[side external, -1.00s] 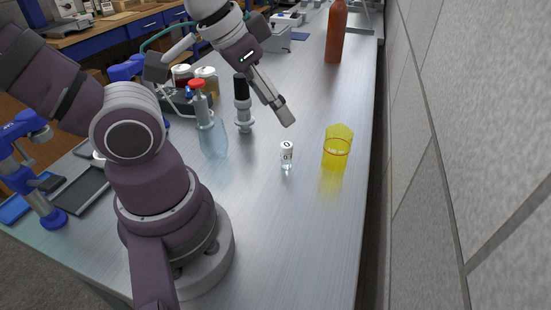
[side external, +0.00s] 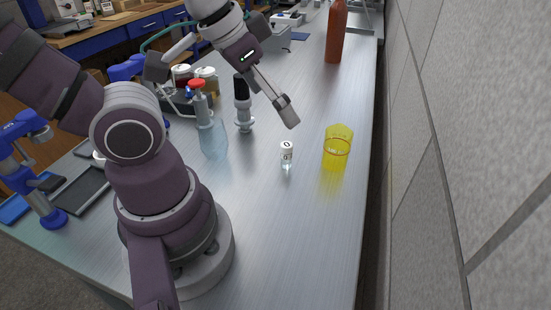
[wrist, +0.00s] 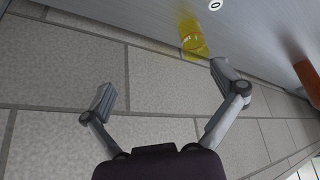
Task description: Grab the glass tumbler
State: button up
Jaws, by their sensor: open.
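The glass tumbler (side external: 337,148) is see-through yellow and stands on the grey bench near its right edge in the side view. It also shows near the top of the wrist view (wrist: 192,38). My gripper (side external: 287,112) is above the bench, up and to the left of the tumbler in the side view, and apart from it. In the wrist view my gripper (wrist: 162,85) has its two fingers spread wide with nothing between them; the tumbler lies beyond the fingertips.
A small labelled vial (side external: 287,156) stands left of the tumbler. A red-capped bottle (side external: 211,135) and a black-topped item (side external: 243,105) stand further left. A red-brown bottle (side external: 336,32) is at the back. A block wall (side external: 450,130) runs along the right. The front bench is clear.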

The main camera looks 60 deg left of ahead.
jog(key=w+a+f+n+g+y, duration=0.1)
jog(key=a+n+g, duration=0.2)
jog(key=a+n, duration=0.75)
jog(key=n+g+h, duration=0.1)
jog(key=n+g, duration=0.2)
jog(key=n, duration=0.6)
send_near(211, 127)
jog(key=s+d, duration=0.1)
jog(key=d, duration=0.1)
jog(key=f, duration=0.8)
jog(key=shift+w+d+f, duration=0.1)
jog(key=shift+d+f, duration=0.1)
jog(key=shift+d, duration=0.1)
jog(key=c, duration=1.3)
jog(key=shift+r, duration=0.1)
